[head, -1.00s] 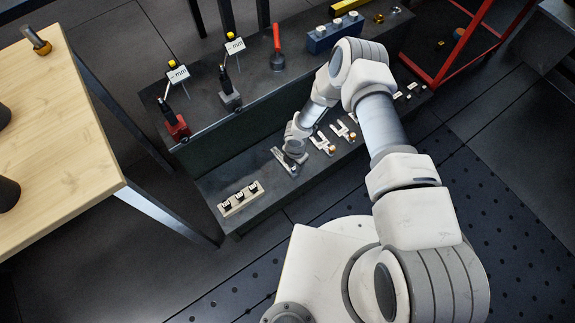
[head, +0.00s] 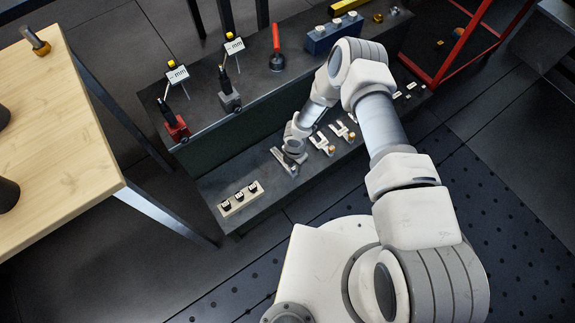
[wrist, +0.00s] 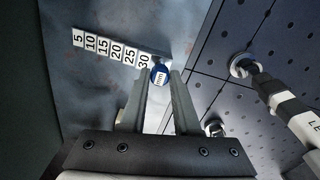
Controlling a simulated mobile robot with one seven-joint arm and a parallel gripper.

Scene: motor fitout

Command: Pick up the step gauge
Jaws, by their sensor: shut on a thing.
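The step gauge (wrist: 110,48) is a strip with white labels reading 5 to 30 and a blue round end marked mm. In the wrist view, the fingers of my gripper (wrist: 160,80) close on the blue end, and the labelled strip runs out to the upper left. In the head view, the gauge (head: 281,158) shows as a thin grey bar at the lower shelf of the bench. My gripper (head: 291,160) is at its right end and partly hides it. I cannot tell whether the gauge touches the shelf.
On the lower shelf (head: 215,186), a pale block with black pieces (head: 239,198) lies to the left and fork-shaped gauges (head: 321,144) lie close to the right. Dial stands (head: 174,120) and a blue block (head: 334,34) stand on the upper level. A wooden table (head: 70,150) is at left.

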